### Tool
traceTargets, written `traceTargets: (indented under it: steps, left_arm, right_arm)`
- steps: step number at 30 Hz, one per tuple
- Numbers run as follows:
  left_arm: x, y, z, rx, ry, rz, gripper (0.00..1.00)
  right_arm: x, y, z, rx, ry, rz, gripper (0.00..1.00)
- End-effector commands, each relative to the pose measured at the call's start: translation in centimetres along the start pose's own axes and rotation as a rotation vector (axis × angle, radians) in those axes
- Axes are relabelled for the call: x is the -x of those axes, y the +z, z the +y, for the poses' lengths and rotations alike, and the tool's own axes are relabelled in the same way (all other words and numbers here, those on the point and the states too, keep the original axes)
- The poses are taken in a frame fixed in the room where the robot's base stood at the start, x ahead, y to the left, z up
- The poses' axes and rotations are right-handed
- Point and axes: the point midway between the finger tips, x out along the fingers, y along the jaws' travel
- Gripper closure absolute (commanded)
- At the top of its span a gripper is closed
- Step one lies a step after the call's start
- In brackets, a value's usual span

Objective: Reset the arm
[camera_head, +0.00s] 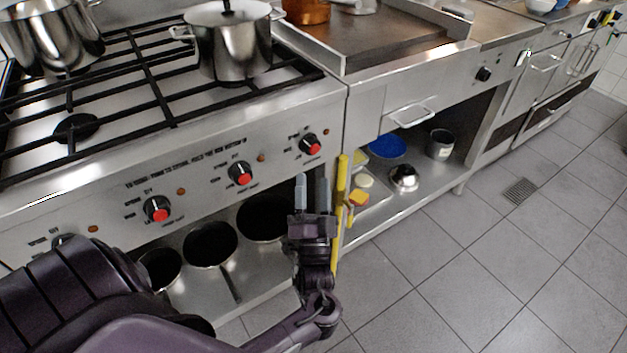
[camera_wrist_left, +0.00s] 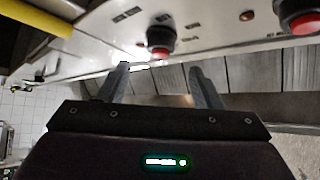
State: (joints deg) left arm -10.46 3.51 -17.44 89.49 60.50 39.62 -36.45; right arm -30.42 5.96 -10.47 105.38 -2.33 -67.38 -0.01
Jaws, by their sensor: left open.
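My left arm comes in from the lower left in the head view. My left gripper (camera_head: 312,192) points up in front of the stove's lower right part. Its two grey fingers are apart with nothing between them. In the left wrist view the fingers (camera_wrist_left: 160,85) are also apart and empty, below the stove's front panel (camera_wrist_left: 205,28). My right gripper is in neither view.
A yellow bar (camera_head: 342,192) stands just right of the gripper. Red knobs (camera_head: 240,174) line the stove front. Pots (camera_head: 210,245) sit on the shelf below, and a lidded pot (camera_head: 232,45) on top. The tiled floor (camera_head: 430,270) to the right is clear.

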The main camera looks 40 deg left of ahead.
Motion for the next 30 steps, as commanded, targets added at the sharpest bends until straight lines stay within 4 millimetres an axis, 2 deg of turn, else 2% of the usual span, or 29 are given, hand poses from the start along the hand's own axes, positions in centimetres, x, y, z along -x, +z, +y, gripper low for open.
traceTargets:
  steps: [14, 17, 19, 22, 25, 27, 30]
  left_arm:
    - [0.1, 0.3, 0.4, 0.017, 0.025, -0.014, 0.41]
    - [0.7, 1.6, 2.3, 0.08, 0.127, -0.078, 0.41]
    - [1.8, 2.9, 4.6, 0.156, 0.255, -0.161, 0.41]
    - [4.9, 4.7, 8.7, 0.275, 0.493, -0.318, 0.41]
    - [9.8, 6.0, 12.3, 0.361, 0.743, -0.499, 0.41]
    - [13.8, 6.5, 13.9, 0.392, 0.911, -0.631, 0.41]
    - [19.4, 7.0, 14.8, 0.394, 1.117, -0.803, 0.41]
  right_arm:
    - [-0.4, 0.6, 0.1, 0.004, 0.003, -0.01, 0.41]
    - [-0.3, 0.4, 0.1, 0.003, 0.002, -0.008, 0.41]
    - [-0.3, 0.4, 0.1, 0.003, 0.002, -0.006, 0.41]
    - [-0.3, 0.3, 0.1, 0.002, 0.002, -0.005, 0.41]
    - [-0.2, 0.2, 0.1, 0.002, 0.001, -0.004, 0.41]
    - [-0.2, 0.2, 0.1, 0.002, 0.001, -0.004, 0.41]
    - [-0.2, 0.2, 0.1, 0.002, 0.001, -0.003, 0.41]
